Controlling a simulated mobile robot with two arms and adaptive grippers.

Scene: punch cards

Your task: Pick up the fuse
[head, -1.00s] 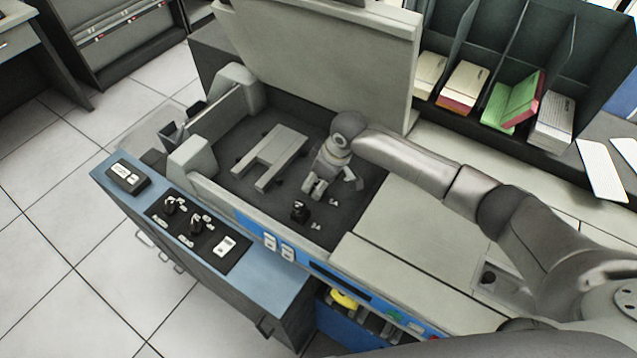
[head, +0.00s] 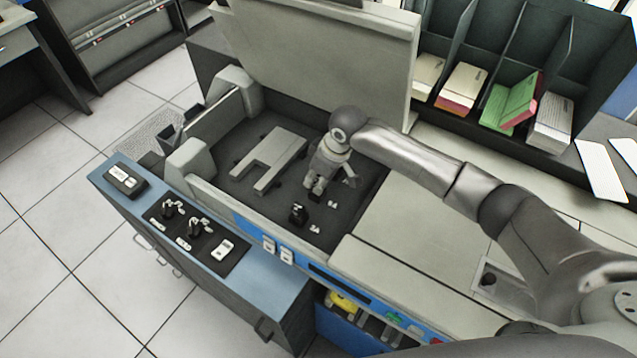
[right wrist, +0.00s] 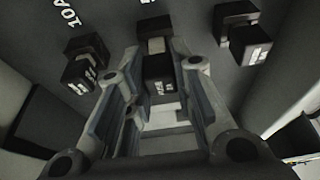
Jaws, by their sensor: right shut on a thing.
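My right gripper (head: 318,186) reaches down into the open dark bay of the machine in the head view. In the right wrist view my right gripper (right wrist: 158,98) is shut on the middle black fuse (right wrist: 160,73), which sits between its two fingers. A grey part shows between this fuse and the dark panel behind it; I cannot tell whether it is still seated. Black fuses stand on either side, one at the left (right wrist: 82,72) and one at the right (right wrist: 250,45). In the head view the held fuse is hidden by the gripper. My left gripper is not in view.
The raised lid (head: 320,55) stands behind the bay. A black part (head: 298,214) and a pale U-shaped piece (head: 268,160) lie near the gripper. The blue control ledge (head: 260,290) runs along the front. Card bins (head: 495,65) stand at the back right.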

